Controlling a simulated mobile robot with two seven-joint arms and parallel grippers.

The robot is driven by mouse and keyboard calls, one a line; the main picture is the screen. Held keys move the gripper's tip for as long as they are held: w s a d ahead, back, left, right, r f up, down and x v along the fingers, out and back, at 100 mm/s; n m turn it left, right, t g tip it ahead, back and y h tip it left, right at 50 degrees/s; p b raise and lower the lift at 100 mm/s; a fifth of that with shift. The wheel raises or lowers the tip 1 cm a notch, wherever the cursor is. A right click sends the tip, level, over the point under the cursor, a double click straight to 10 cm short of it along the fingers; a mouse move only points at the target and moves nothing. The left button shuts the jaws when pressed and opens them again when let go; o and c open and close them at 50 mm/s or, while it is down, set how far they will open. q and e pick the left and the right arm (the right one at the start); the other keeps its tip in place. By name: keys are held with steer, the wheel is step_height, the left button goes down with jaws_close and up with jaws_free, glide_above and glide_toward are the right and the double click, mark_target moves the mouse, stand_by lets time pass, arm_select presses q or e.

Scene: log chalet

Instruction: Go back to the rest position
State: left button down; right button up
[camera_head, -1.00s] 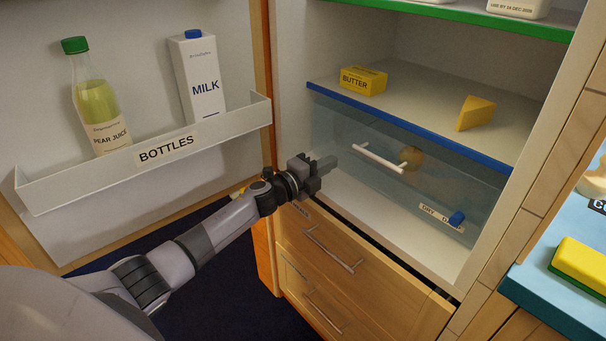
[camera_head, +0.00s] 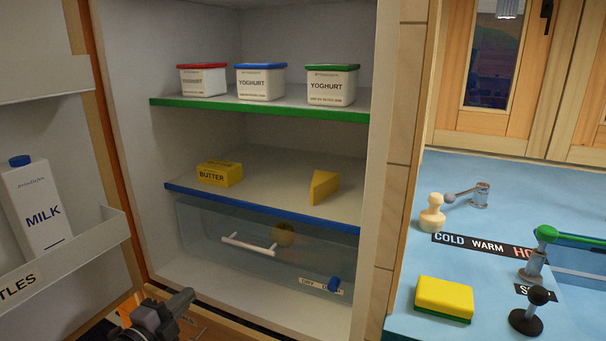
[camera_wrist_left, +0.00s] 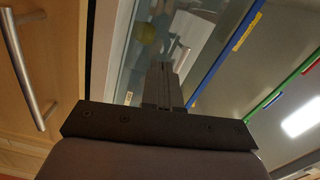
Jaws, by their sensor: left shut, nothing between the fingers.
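My left gripper (camera_head: 180,302) shows at the bottom of the head view, low in front of the open fridge and its clear drawer. Its fingers are together with nothing between them. In the left wrist view the closed fingers (camera_wrist_left: 165,84) point towards the clear drawer front. The clear drawer (camera_head: 270,240) sits in the fridge under the blue-edged shelf, with a white bar handle (camera_head: 248,244) and a round yellowish item (camera_head: 284,234) behind its front. The gripper is apart from the handle. My right gripper is not in view.
The open fridge door with a bottle rack (camera_head: 75,250) and milk carton (camera_head: 38,208) stands at left. Shelves hold butter (camera_head: 219,173), cheese (camera_head: 323,187) and yoghurt tubs (camera_head: 261,82). At right is a blue counter (camera_head: 400,325) with a sponge (camera_head: 444,298) and taps (camera_head: 535,262).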

arm_select(q)
steer(key=s+d+f+n+g+y+p, duration=0.1)
steer(key=s+d+f+n+g+p, duration=0.1)
steer(key=s+n, duration=0.3)
steer(key=s+d+f+n+g+y+p, duration=0.1)
steer(key=s+n, duration=0.5)
steer(key=s, duration=0.8)
steer(key=s+d+f+n+g+y+p, duration=0.1)
steer(key=s+d+f+n+g+p, duration=0.2)
steer(key=s, duration=0.6)
step_height(320, 180, down, 4)
steer(key=d+n, duration=0.2)
steer(key=n, duration=0.1)
steer(key=shift+s+y, duration=0.3)
steer(key=shift+s, duration=0.1)
steer(key=shift+a, duration=0.1)
